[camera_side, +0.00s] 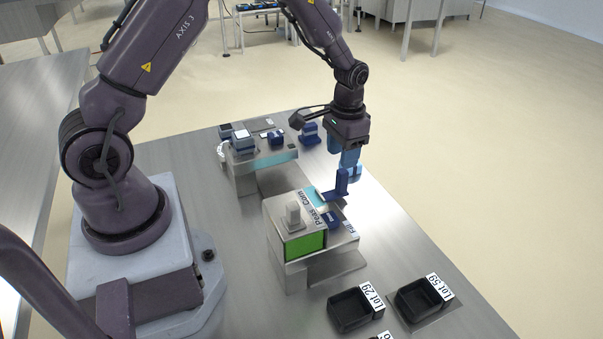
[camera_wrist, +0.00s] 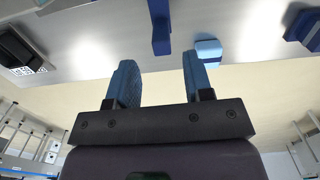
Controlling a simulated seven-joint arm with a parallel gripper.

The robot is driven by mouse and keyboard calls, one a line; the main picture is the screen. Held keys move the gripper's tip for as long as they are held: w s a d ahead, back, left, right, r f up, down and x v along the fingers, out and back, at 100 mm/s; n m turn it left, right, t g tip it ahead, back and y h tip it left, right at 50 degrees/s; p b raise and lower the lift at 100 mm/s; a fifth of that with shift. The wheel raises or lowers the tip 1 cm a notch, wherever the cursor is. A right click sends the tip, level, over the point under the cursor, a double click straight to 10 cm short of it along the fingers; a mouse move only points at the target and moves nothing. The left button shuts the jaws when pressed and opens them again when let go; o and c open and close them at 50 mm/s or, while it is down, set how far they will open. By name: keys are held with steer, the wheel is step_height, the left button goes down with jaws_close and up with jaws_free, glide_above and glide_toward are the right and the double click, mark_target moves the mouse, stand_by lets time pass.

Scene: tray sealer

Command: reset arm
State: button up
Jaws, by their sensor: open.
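My gripper (camera_side: 344,158) hangs above the bench beside the tray sealer's station, pointing down. In the wrist view its two blue fingers (camera_wrist: 159,72) stand apart with nothing between them. A dark blue upright handle (camera_side: 341,184) stands just below the fingers in the side view; a dark blue bar (camera_wrist: 160,28) shows beyond the fingertips in the wrist view. A light blue piece (camera_wrist: 208,50) lies beyond the right finger. Whether the fingers touch the handle cannot be told from the side view.
A box with a green screen (camera_side: 305,245) and a grey knob (camera_side: 293,214) stands in front. Black trays labelled Lot 29 (camera_side: 338,323) and Lot 59 (camera_side: 405,309) sit at the front right. A second station (camera_side: 243,183) with blue-topped devices stands behind.

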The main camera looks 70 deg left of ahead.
steer(key=s+d+r+t, duration=0.3)
steer(key=s+d+r, duration=0.1)
steer(key=s+r, duration=0.6)
steer(key=s+d+r+t, duration=0.2)
steer(key=s+d+r, duration=0.2)
steer(key=s+r, duration=0.7)
step_height(320, 180, up, 3)
steer(key=shift+s+r+t, duration=0.1)
steer(key=shift+s+t, duration=0.05)
steer(key=shift+t, duration=0.25)
